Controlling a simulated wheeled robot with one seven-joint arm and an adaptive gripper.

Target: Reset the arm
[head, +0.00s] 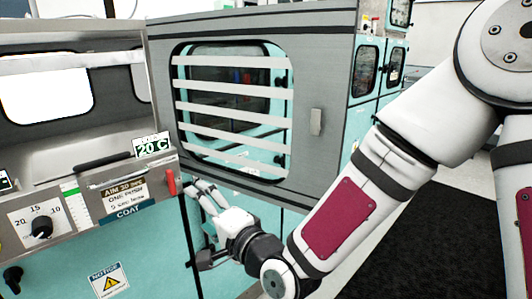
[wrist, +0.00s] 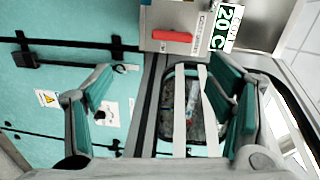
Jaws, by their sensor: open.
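My arm reaches in from the right in the head view, with its white links and dark red panel. My gripper (head: 205,222) is at its lower end, in front of the teal cabinet front and below right of a red handle (head: 171,183). In the wrist view my gripper (wrist: 160,72) has its two teal-padded fingers spread wide, with nothing held between them. The red handle (wrist: 172,36) shows beyond the fingertips, apart from them.
A grey machine door (head: 325,75) with a barred window stands behind my gripper. A control panel (head: 85,205) with a dial (head: 42,228) and a "20 C" sign (head: 152,145) is at the left. A dark floor mat (head: 420,235) lies at the right.

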